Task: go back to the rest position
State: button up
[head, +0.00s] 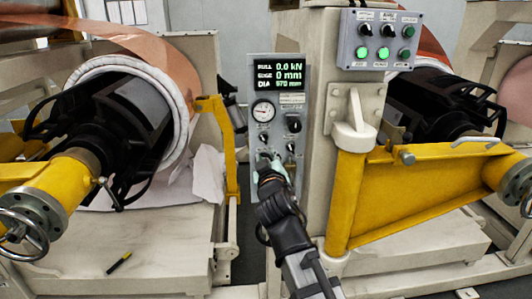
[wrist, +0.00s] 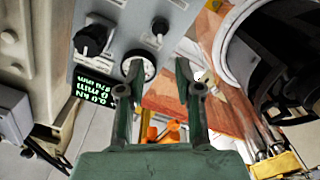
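My gripper (head: 266,165) is in front of the lower part of the grey control panel (head: 258,88) in the head view. In the wrist view my gripper (wrist: 159,68) has its two green fingers apart, with nothing held between them. The panel (wrist: 118,22) shows upside down there, with black knobs (wrist: 92,40) and a round gauge (wrist: 148,68) partly behind the left finger. The display (head: 278,76) reads 0.0 kN, 0 mm and 970 mm. In the head view my gripper hides part of the panel's lower end, and I cannot tell whether it touches the panel.
A copper foil roll (head: 172,72) on a black core stands left, with a yellow arm (head: 62,185) before it. A yellow bracket (head: 400,200) stands right, below a button box (head: 380,40). A marker (head: 119,262) lies on the pale base at lower left.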

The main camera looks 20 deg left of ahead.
dwell(0.4)
jog(key=d+f+m+g+h+p, duration=0.1)
jog(key=d+f+m+g+h, duration=0.3)
jog(key=f, duration=0.9)
jog(key=d+f+n+g+h+p, duration=0.1)
jog(key=d+f+g+h, duration=0.3)
jog(key=f, duration=0.9)
jog(key=s+d+f+m+g+p, duration=0.15)
jog(key=s+d+f, duration=0.25)
jog(key=d+f, duration=0.4)
jog(key=s+d+f+m+g, duration=0.1)
jog(key=s+d+f+g, duration=0.3)
jog(key=f, duration=0.7)
jog(key=s+d+f+m+g+p, duration=0.2)
jog(key=s+d+f+g+p, duration=0.15)
jog(key=s+d+f, duration=0.85)
jog(key=s+d+f+m+g+p, duration=0.1)
jog(key=s+d+f+m+g, duration=0.1)
jog(key=s, duration=0.9)
jog(key=s+d+f+m+g+p, duration=0.1)
jog(key=s+d+f+g+p, duration=0.1)
jog(key=s+d, duration=0.4)
jog(key=s+f+g, duration=0.1)
jog(key=s+g, duration=0.1)
jog(key=s, duration=0.3)
jog(key=shift+d+m, duration=0.35)
jog(key=shift+d, duration=0.05)
